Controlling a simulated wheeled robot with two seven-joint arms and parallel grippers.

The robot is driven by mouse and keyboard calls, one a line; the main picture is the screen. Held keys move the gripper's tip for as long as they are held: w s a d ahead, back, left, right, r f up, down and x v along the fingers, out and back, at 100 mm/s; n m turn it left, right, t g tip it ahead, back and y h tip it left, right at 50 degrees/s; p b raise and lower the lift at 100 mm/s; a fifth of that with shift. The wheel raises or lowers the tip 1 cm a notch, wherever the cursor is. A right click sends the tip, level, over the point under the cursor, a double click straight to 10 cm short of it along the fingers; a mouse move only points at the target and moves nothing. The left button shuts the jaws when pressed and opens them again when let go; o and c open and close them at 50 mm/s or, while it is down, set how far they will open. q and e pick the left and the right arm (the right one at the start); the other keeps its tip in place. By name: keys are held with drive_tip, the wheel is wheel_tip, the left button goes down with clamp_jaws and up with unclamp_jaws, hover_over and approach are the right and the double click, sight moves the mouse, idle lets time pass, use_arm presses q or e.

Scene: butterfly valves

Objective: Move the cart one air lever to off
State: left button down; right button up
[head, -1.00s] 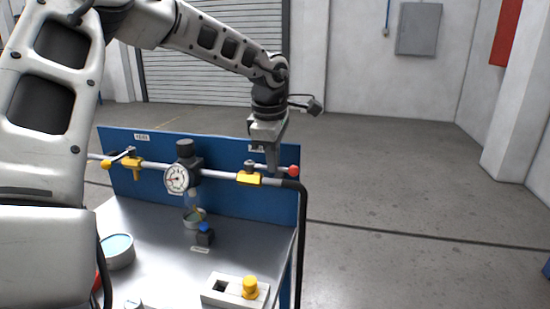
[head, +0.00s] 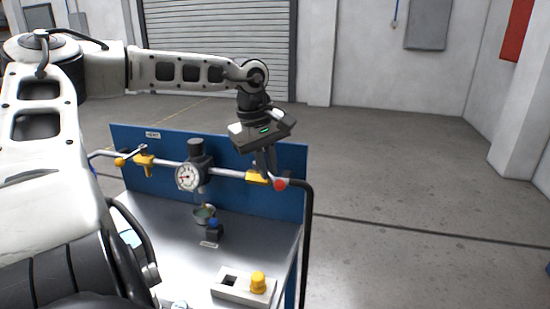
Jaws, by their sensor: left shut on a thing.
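A blue panel (head: 225,160) at the back of a metal cart carries a grey pipe with two yellow valves. The right valve (head: 257,177) has a lever with a red ball end (head: 280,184), which now points to the lower right, near the pipe. My left gripper (head: 267,166) reaches down over the panel and is shut on this lever. Its fingers hide most of the lever and the label above it. The left valve (head: 145,160) has a lever with a yellow end (head: 120,162). My right gripper is not in view.
A round gauge (head: 187,177) sits mid-pipe. A black hose (head: 308,240) drops from the pipe's right end. The floor to the right is clear.

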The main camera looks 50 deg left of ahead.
use_arm(q)
drive_tip(key=shift+s+a+r+m+g+h+b, duration=0.2)
drive_tip(key=shift+s+a+m, duration=0.35)
drive_tip(key=shift+m, duration=0.95)
drive_tip(key=shift+s+a+f+m+g+h+b, duration=0.25)
drive_tip(key=shift+s+m, duration=0.35)
drive_tip(key=shift+m, duration=0.9)
drive_tip(key=shift+s+a+r+m+t+h+b, duration=0.2)
drive_tip(key=shift+s+a+m, duration=0.4)
drive_tip(key=shift+m, duration=0.9)
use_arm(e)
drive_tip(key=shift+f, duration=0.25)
use_arm(q)
drive_tip(key=c, duration=1.5)
unclamp_jaws()
drive_tip(key=shift+g, duration=0.25)
